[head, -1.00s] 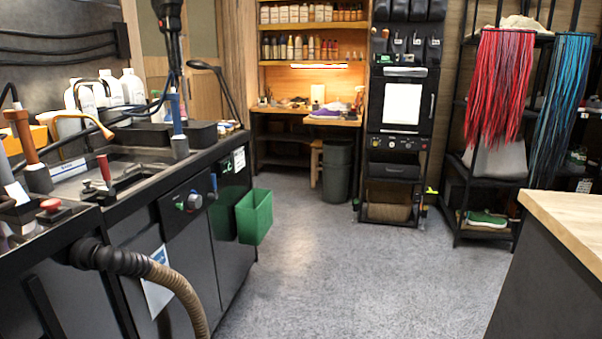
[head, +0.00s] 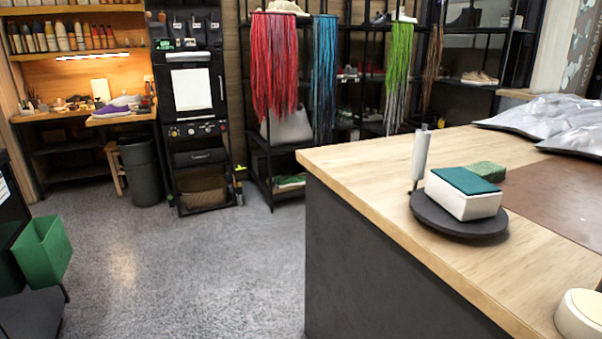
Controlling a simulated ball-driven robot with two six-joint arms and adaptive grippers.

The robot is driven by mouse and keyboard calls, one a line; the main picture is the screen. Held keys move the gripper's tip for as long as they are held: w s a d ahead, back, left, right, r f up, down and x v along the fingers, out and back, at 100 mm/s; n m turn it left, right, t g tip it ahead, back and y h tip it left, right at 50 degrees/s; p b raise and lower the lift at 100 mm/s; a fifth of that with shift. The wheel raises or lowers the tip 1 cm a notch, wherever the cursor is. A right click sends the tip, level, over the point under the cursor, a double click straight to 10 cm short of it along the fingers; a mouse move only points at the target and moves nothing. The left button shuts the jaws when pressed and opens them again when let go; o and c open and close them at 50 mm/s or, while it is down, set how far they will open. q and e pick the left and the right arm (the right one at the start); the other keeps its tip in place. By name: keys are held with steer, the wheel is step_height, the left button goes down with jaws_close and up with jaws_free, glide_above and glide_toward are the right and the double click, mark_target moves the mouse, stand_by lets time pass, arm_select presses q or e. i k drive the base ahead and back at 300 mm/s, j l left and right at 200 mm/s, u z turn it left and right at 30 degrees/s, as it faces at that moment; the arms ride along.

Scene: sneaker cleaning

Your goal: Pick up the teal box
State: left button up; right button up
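A small white box with a teal top (head: 464,193) sits on a dark round plate (head: 440,222) on the wooden counter at the right in the head view. It looks like the teal box. A white upright cylinder on a thin dark stem (head: 420,156) stands at the plate's left rear side. A green sponge-like block (head: 484,171) lies just behind the box. Neither of my grippers is in view.
The wooden counter (head: 380,165) has a dark front and a brown mat (head: 550,195). Silvery bags (head: 545,118) lie at its back; a round cream object (head: 582,315) is at its near edge. A green bin (head: 42,250) hangs at left. The grey floor between is clear.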

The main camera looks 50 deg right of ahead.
mark_target(467, 197)
steer(key=z, duration=2.4)
steer(key=i+j+z, duration=0.1)
steer(key=j, duration=0.4)
steer(key=i+j+z, duration=0.1)
steer(key=j, duration=0.4)
